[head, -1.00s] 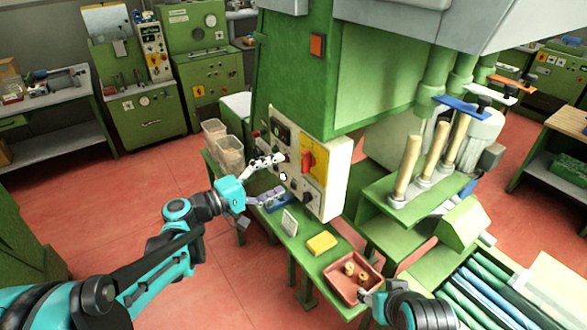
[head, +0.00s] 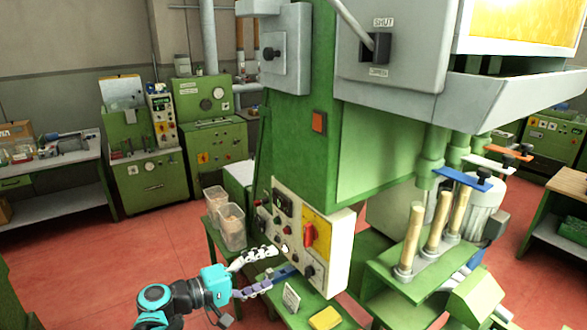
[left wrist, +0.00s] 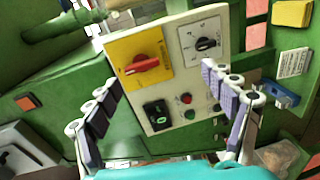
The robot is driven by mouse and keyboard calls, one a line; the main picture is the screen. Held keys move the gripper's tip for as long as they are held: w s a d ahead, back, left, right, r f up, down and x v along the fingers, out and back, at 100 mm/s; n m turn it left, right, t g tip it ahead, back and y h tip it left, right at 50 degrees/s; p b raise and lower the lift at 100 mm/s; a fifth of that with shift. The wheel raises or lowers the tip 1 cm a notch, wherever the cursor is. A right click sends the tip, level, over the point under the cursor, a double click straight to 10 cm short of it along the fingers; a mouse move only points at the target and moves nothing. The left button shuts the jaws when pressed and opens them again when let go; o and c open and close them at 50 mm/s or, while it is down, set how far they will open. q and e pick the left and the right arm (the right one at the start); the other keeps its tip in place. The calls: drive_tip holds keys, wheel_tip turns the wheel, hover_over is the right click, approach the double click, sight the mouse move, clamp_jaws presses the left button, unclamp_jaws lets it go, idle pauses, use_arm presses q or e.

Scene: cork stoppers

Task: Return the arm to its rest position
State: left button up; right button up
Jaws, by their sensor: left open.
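My left gripper (head: 262,272) is in the lower middle of the head view, in front of the machine's control panel (head: 297,232). Its two fingers are spread apart with nothing between them. The left wrist view shows both fingers of the left gripper (left wrist: 165,98) wide apart, with the control panel (left wrist: 187,48) beyond them. The panel has a red rotary switch (left wrist: 142,65) on a yellow plate and a black knob (left wrist: 206,44). I cannot tell the gap between fingers and panel. My right gripper is outside the head view.
A green side table holds two clear bins of pale pieces (head: 231,226), a white card (head: 291,298) and a yellow block (head: 325,318). Wooden-handled posts (head: 437,233) stand on the machine at right. Open red floor (head: 80,260) lies to the left.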

use_arm(q)
drive_tip(key=s+d+f+m+g+y+b, duration=0.1)
drive_tip(key=s+d+f+g+y+b, duration=0.15)
drive_tip(key=s+f, duration=0.4)
drive_tip(key=s+a+f+m+y+b, duration=0.4)
drive_tip(key=s+a+f+m+y, duration=0.1)
drive_tip(key=s+a+f+y, duration=0.5)
wheel_tip(320, 180, down, 3)
drive_tip(key=s+a, duration=0.1)
drive_tip(key=s, duration=0.1)
drive_tip(key=shift+s+a+y, duration=0.25)
drive_tip(key=shift+s+y, duration=0.1)
drive_tip(key=shift+s, duration=0.05)
